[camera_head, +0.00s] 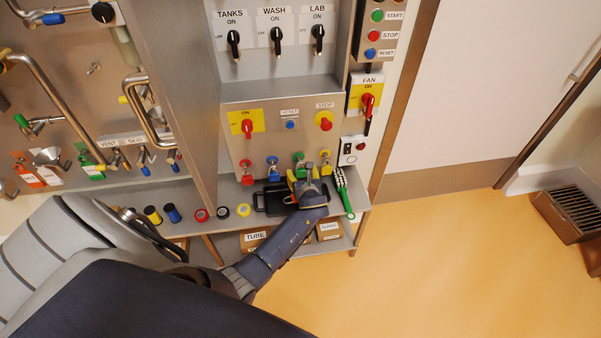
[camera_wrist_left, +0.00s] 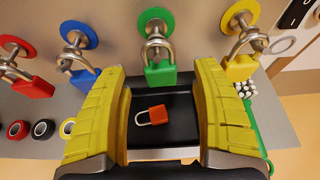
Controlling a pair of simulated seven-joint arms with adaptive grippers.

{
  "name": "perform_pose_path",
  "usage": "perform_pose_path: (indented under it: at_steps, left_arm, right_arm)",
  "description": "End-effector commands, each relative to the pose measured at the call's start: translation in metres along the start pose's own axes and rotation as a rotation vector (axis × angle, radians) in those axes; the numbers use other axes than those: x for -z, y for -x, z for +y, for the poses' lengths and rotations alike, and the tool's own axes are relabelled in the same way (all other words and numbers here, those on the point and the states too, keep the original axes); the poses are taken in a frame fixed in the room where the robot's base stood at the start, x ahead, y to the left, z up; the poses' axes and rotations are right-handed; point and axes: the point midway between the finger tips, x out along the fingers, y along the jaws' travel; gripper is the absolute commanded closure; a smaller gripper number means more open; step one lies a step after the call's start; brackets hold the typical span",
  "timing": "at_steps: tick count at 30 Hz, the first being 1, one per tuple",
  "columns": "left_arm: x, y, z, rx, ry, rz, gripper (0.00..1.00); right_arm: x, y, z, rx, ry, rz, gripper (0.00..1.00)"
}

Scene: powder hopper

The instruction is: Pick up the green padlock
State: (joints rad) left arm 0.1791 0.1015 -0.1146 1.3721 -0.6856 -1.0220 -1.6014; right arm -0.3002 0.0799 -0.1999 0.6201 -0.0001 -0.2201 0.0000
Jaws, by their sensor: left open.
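The green padlock (camera_wrist_left: 161,75) hangs by its steel shackle from a hook with a green disc (camera_wrist_left: 155,22) on the panel. In the head view the green disc (camera_head: 299,157) shows just above my left gripper (camera_head: 303,176), and the padlock is mostly hidden there. In the left wrist view my left gripper (camera_wrist_left: 161,82) is open, with its yellow fingers spread to either side of the green padlock. A gap shows on each side between finger and padlock. My right gripper is not in view.
Red (camera_wrist_left: 33,87), blue (camera_wrist_left: 83,77) and yellow (camera_wrist_left: 241,67) padlocks hang on neighbouring hooks. An orange padlock (camera_wrist_left: 150,117) lies in the black tray (camera_head: 265,197) below. A green-handled brush (camera_head: 344,190) lies to the right. Tape rolls (camera_head: 222,212) line the shelf.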

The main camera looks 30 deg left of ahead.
Motion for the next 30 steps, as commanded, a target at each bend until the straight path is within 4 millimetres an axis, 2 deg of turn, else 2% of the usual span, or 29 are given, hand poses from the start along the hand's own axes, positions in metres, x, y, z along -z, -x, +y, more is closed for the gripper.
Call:
perform_pose_path:
  at_steps: [3, 9, 21, 30]
  left_arm:
    - [-0.002, -0.016, 0.0, -0.002, 0.0, 0.0, 0.35]
    - [-0.002, -0.033, 0.0, 0.0, -0.001, 0.0, 0.35]
    - [-0.001, -0.037, 0.0, 0.0, 0.0, 0.0, 0.35]
    - [-0.001, -0.037, 0.0, 0.0, 0.0, 0.001, 0.7]
  right_arm:
    - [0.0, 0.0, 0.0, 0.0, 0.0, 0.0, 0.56]
    - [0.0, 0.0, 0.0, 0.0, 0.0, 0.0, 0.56]
    - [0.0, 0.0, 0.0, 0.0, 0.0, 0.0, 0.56]
    - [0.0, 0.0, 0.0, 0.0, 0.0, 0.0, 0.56]
